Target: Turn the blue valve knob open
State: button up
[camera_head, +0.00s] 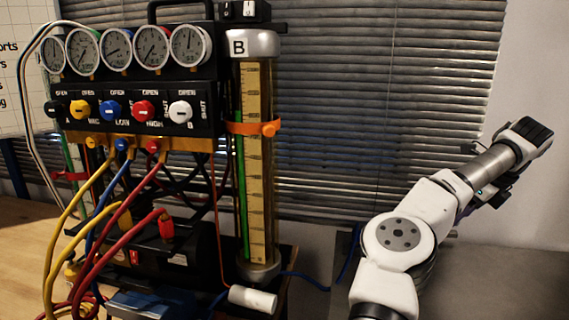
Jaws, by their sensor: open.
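The blue valve knob (111,109) sits on the black panel, in the row of knobs under the gauges, between a yellow knob (80,109) and a red knob (143,111). A label "OPEN" is printed above it. My gripper (526,133) appears to be the dark end of my arm at the upper right, far from the knob and touching nothing. It is open, though its separate fingers are hard to make out at this angle.
Several round gauges (118,52) sit above the knobs. A white knob (181,111) and a tall glass flow tube (259,160) stand right of the blue knob. Hoses (112,215) hang below. Space between rig and arm, before the blinds (390,100), looks free.

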aim_at(109, 109)
jog(key=k, duration=0.9)
